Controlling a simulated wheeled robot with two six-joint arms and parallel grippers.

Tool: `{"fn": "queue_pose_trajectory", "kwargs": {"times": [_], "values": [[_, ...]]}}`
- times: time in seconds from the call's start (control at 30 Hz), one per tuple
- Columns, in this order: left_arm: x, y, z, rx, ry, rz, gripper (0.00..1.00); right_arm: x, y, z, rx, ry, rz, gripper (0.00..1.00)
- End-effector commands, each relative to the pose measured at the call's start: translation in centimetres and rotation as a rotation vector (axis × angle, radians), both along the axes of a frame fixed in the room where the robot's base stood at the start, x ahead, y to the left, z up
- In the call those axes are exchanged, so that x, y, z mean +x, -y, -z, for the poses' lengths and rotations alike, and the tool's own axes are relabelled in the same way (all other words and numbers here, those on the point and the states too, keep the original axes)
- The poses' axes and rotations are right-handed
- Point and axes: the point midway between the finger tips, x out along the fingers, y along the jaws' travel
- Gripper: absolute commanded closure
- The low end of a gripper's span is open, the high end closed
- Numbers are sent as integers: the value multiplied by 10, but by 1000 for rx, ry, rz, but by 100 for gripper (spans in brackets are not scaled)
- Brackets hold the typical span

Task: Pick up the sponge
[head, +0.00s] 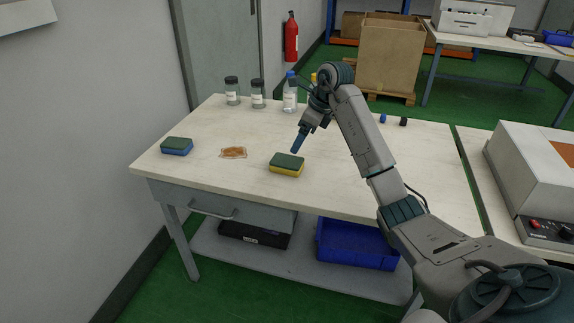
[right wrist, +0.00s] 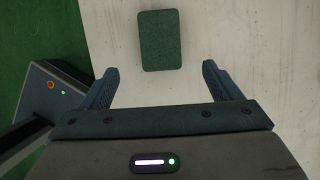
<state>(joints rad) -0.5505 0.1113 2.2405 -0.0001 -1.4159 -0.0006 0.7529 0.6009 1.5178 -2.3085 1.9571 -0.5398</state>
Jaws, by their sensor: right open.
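A yellow sponge with a dark green top (head: 286,164) lies flat near the front middle of the table. A second sponge, blue with a green top (head: 176,146), lies at the table's left end. My right gripper (head: 296,146) is above and just behind the yellow sponge, pointing down. In the right wrist view, my right gripper (right wrist: 160,84) is open and empty. A green sponge top (right wrist: 161,40) shows just ahead of its fingertips, roughly centred between them and not between the fingers. My left gripper is not in view.
A flat orange-brown packet (head: 233,152) lies between the sponges on the table (head: 330,195). Jars (head: 232,91) and a blue-capped bottle (head: 290,93) stand along the back edge. A boxy device (head: 540,175) sits on the adjoining right table.

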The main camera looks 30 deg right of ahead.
Motion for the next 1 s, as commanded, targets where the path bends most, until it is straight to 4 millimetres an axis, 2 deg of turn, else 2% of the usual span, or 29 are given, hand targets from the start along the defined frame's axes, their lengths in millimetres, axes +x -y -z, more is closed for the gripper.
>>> {"fn": "queue_pose_trajectory", "kwargs": {"times": [0.2, 0.37, 0.63, 0.8, 0.97, 1.0], "values": [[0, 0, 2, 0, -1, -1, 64, 10, -9, 33, 3, -2, -1, 15], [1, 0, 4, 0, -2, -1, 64, 15, -13, 48, 4, -1, -2, 15], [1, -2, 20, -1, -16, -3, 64, 25, -19, 85, 4, -1, -1, 15], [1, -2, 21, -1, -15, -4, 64, 29, -21, 94, 3, 2, -2, 15], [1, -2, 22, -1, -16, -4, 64, 29, -21, 94, 2, 2, -1, 15], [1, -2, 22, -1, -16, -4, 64, 29, -21, 94, 2, 2, -1, 19]]}}
